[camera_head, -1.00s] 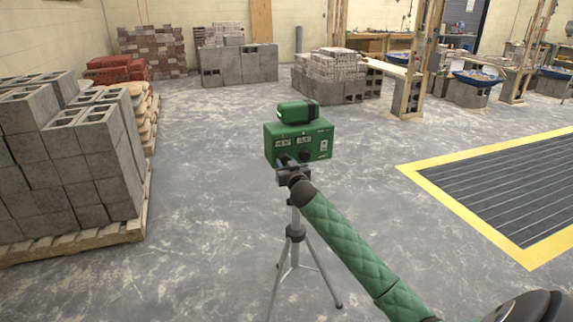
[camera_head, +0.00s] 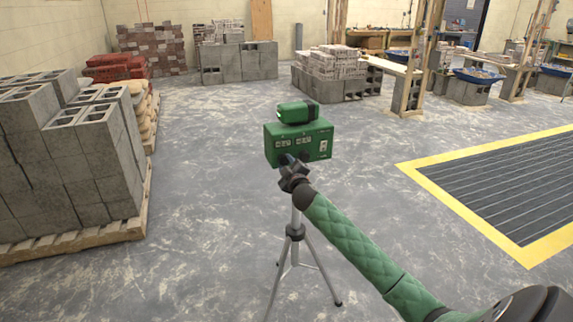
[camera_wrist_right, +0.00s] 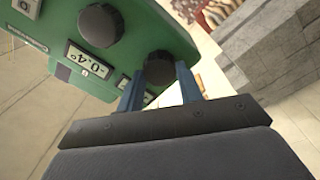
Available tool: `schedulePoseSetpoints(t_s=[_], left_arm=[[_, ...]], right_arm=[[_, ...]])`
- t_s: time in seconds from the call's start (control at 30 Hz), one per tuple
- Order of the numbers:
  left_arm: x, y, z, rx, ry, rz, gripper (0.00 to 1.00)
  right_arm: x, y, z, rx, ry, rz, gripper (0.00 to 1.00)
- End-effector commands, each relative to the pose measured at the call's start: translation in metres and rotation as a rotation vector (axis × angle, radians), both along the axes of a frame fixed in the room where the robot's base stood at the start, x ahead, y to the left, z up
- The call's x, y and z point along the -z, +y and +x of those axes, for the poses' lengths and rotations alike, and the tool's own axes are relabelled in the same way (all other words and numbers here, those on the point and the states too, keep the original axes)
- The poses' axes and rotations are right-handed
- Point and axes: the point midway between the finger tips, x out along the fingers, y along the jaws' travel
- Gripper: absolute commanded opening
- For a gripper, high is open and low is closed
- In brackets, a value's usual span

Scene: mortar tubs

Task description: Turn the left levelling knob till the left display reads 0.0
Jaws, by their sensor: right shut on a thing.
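The green levelling instrument (camera_head: 318,148) stands on a tripod in the head view. Its left display (camera_head: 281,143) and right display (camera_head: 302,141) are too small to read there. My right gripper (camera_head: 290,163) is at the lower left of its front face and hides the left knob. In the right wrist view the instrument appears turned over. My fingers there are shut on the left knob (camera_wrist_right: 158,68), one on each side. The right knob (camera_wrist_right: 100,25) is free, and the display by it (camera_wrist_right: 87,60) seems to read -0.4°. The left display is mostly hidden behind a finger. My left gripper is out of view.
The grey tripod (camera_head: 295,233) stands on open concrete floor. A pallet of grey blocks (camera_head: 75,160) is at the left. A yellow-edged floor grating (camera_head: 470,205) lies at the right. More brick stacks (camera_head: 335,65) stand at the back.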

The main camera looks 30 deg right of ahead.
Motion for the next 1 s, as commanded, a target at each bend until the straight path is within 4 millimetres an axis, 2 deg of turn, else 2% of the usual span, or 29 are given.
schedulePoseSetpoints(t_s=[0.2,0.5,0.93,0.97,1.0], left_arm=[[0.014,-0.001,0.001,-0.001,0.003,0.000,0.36],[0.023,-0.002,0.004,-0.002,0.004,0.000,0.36],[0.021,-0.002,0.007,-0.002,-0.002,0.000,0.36],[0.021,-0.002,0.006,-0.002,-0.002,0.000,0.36],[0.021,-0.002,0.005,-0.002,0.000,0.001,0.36]], right_arm=[[-0.001,0.000,0.000,-0.001,0.028,-0.119,0.13],[0.000,0.000,0.000,-0.001,0.046,-0.195,0.13],[0.000,0.000,0.000,-0.001,0.048,-0.203,0.13],[0.000,0.000,0.000,-0.001,0.048,-0.203,0.38],[0.000,0.000,0.000,-0.001,0.048,-0.203,0.46]])
